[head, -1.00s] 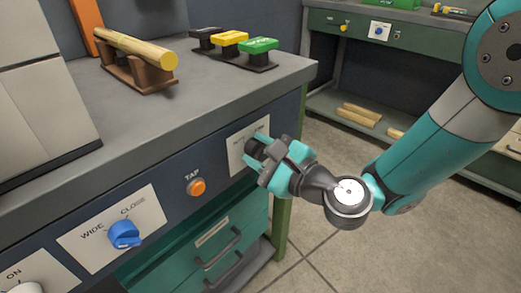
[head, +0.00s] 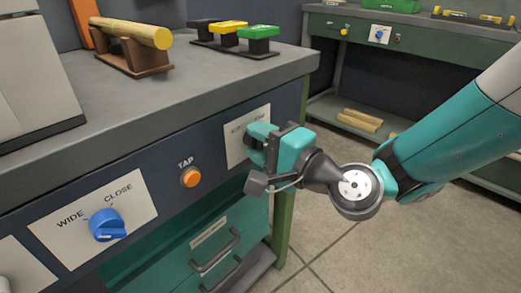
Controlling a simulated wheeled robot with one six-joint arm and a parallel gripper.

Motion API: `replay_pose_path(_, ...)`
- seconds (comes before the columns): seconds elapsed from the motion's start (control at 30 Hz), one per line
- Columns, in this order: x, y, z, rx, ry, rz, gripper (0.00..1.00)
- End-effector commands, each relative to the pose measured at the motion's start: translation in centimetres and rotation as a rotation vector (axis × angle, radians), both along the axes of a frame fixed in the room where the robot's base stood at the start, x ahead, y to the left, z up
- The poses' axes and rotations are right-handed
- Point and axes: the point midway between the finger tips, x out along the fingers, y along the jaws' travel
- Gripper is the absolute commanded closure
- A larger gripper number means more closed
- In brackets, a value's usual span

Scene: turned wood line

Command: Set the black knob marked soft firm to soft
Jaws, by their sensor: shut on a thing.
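A pale plate (head: 236,146) with small, partly covered lettering is on the dark front panel of the workbench, at its right end. My gripper (head: 257,153) is at this plate, shut on the black knob there. The gripper covers nearly all of the knob, so I cannot see where its pointer stands. The gripper is rolled, with a dark block of it low at the left.
Left of the plate are an orange TAP button (head: 191,178) and a blue WIDE/CLOSE knob (head: 107,225). Green drawers (head: 215,245) with handles are below. On the bench top are a wooden cylinder on a cradle (head: 133,34) and black, yellow and green blocks (head: 229,33).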

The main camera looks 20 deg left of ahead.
Motion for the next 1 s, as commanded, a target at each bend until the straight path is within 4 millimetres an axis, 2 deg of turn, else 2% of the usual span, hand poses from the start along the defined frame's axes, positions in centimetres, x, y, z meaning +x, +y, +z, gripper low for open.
replay_pose_path(0.6, -0.11, 0.02, -0.56, -0.219, -0.528, 0.003, 0.86)
replay_pose_path(1.0, -0.08, 0.02, -0.43, -0.309, -0.744, 0.004, 0.86)
